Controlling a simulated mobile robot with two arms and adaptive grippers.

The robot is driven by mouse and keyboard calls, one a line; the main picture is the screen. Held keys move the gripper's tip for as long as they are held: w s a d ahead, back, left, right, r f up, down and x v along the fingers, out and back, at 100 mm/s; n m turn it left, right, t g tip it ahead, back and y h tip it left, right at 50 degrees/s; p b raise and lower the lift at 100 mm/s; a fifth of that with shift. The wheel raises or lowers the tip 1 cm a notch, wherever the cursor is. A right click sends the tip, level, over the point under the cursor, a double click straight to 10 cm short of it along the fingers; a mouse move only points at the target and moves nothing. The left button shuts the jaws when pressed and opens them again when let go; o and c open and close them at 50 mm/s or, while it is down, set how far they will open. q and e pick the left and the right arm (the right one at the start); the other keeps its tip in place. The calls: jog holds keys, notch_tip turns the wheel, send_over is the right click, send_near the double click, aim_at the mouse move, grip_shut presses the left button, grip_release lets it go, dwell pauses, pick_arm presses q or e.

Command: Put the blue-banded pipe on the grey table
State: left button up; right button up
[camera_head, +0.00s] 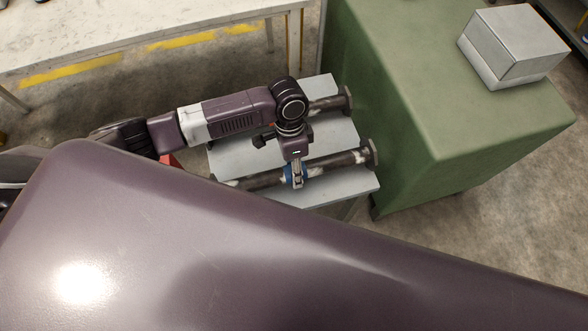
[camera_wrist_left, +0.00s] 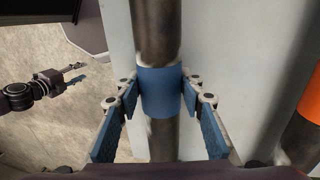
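The blue-banded pipe (camera_head: 335,165) is dark and worn, with a flange at its right end. It lies along the near side of a light grey table (camera_head: 235,157). My left gripper (camera_head: 296,177) points down over its blue band. In the left wrist view, the finger pads of my left gripper (camera_wrist_left: 160,95) lie against both sides of the blue band (camera_wrist_left: 160,92), with no clear gap. Whether the pipe touches the table is hard to tell. My right gripper (camera_wrist_left: 75,74) shows at the left of the wrist view, fingers apart and empty.
A second flanged pipe (camera_head: 330,104) lies farther back, partly hidden by my arm; an orange band (camera_wrist_left: 303,143) shows in the wrist view. A green cabinet (camera_head: 400,110) with a grey box (camera_head: 512,48) stands right. A white table (camera_head: 130,30) is at the back left.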

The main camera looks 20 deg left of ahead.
pick_arm(q)
jog(key=o, duration=0.4)
jog(key=shift+s, duration=0.1)
jog(key=r, duration=0.4)
jog(key=w+a+r, duration=0.1)
jog(key=r, duration=0.3)
jog(key=w+r, duration=0.1)
jog(key=r, duration=0.3)
jog(key=shift+a, duration=0.15)
jog(key=shift+f, duration=0.15)
